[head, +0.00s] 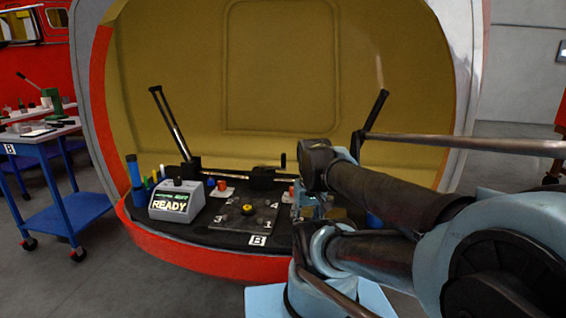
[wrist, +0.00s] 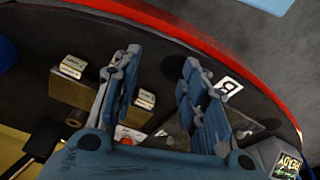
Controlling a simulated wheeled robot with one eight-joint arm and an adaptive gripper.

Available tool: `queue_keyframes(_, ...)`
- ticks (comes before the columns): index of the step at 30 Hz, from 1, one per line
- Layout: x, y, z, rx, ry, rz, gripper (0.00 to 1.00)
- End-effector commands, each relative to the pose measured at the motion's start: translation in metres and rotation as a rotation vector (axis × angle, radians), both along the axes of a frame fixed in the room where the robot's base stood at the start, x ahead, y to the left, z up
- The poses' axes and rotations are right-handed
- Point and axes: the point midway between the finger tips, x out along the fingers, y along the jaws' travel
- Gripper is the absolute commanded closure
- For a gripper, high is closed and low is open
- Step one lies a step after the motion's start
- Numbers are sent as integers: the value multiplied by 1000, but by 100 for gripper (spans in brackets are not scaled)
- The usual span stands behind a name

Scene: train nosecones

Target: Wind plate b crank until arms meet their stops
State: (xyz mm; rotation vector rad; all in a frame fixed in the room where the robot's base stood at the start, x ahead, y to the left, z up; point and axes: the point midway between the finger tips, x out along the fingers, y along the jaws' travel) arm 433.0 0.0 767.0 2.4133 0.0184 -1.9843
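Plate B, a dark square plate (head: 246,218) with a yellow-centred hub (head: 248,209) and numbered corners, lies on the black deck of the nosecone, its "B" tag (head: 258,240) in front. Behind it a bar carries a black box (head: 262,177) with a short upright black handle (head: 283,160); I cannot tell whether this is the crank. A left arm (head: 170,122) and a right arm (head: 375,112) with black ends stand tilted up. My gripper (wrist: 162,58) is open, with nothing seen between its fingers. It is right of the plate; my arm hides part of that area.
A grey box reading "READY" (head: 176,201) stands left of the plate, beside a blue cylinder (head: 134,172). In the wrist view a brass block (wrist: 80,96) lies near the left finger. The red rim (head: 195,258) edges the deck. A blue cart (head: 45,175) stands further left.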

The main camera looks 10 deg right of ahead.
Motion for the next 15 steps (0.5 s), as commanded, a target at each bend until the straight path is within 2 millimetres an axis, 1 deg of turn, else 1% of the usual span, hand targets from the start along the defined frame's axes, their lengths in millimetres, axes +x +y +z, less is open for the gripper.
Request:
queue_keyframes(2,5,0,8,1,3,-3,60)
queue_keyframes(5,21,1,28,2,11,-13,60)
queue_keyframes(11,67,2,78,6,36,-35,60)
queue_keyframes(15,105,2,110,9,54,-51,60)
